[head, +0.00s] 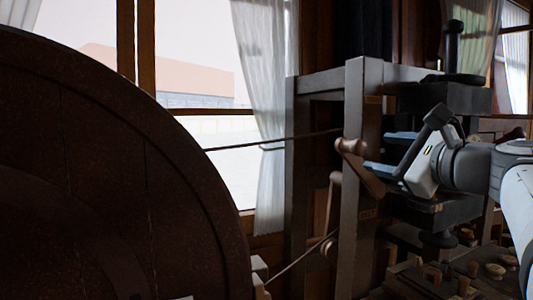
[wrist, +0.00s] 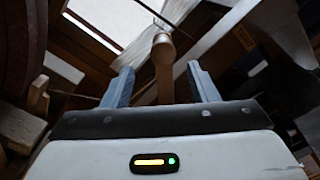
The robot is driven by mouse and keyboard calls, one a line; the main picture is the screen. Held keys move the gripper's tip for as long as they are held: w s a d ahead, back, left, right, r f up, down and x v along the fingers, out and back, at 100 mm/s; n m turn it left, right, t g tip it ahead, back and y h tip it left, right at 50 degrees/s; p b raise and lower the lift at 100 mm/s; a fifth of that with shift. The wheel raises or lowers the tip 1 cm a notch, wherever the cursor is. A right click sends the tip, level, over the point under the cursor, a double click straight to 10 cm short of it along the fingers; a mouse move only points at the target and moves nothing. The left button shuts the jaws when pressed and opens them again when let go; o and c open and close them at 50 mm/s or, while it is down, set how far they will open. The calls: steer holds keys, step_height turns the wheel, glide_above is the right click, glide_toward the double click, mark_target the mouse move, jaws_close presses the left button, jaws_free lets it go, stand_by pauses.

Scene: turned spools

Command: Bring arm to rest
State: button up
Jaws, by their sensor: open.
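My gripper (head: 384,152) is at the right of the head view, beside a wooden frame and its crank handle. Its two blue-grey fingers are apart in the wrist view (wrist: 158,88), with nothing held between them. A wooden handle with a round knob (wrist: 163,48) shows beyond and between the fingers in the wrist view. In the head view the crank's wooden knob (head: 350,146) is just left of the fingers. I cannot tell whether the gripper touches the crank.
A large dark wheel (head: 110,180) fills the left. A cord (head: 270,144) runs from it to the wooden frame (head: 354,200). A dark machine block (head: 445,98) stands behind my arm. Several small turned spools (head: 495,270) lie at the lower right. A window with curtains is behind.

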steer(key=s+a+f+n+g+h+p, duration=0.1)
steer(key=a+f+n+g, duration=0.25)
steer(key=f, duration=0.45)
steer(key=s+a+f+n+g+p, duration=0.1)
steer(key=a+f+n+g+p, duration=0.2)
steer(key=f, duration=0.4)
steer(key=s+a+f+n+g+h, duration=0.1)
steer(key=a+f+n+g, duration=0.15)
steer(key=f+n, duration=0.4)
steer(key=s+a+f+n+g+h+p, duration=0.1)
steer(key=s+f+n+g+h+p, duration=0.2)
steer(key=s+f+n, duration=0.7)
step_height(320, 180, down, 3)
steer(key=shift+s+r+g+h, duration=0.1)
steer(key=shift+s+g+h, duration=0.5)
steer(key=shift+s+g, duration=0.5)
steer(key=shift+w+a, duration=0.1)
steer(key=shift+w, duration=0.05)
